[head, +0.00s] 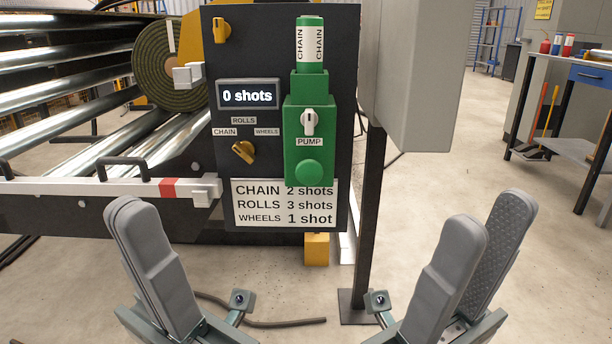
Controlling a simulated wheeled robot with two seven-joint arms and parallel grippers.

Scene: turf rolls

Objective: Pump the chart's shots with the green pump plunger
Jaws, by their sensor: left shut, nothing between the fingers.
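The green pump (309,150) is mounted on a dark upright panel (222,80). Its round green plunger (308,172) sits low on the body, under the PUMP label. A green canister marked CHAIN (310,44) stands on top. The display (248,95) reads "0 shots". A yellow selector (243,152) sits among the CHAIN, ROLLS and WHEELS labels; its exact pointing is unclear. The chart (284,204) reads CHAIN 2, ROLLS 3, WHEELS 1. My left gripper (126,207) is shut and empty, left of and below the chart. My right gripper (493,212) is open and empty, right of the panel.
A rolled turf (166,65) and metal rollers (60,60) are at the left, with a white-and-red bar (120,188) below. A grey cabinet (415,80) and dark post (369,230) stand right of the panel. A workbench (575,70) is far right. The floor between is open.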

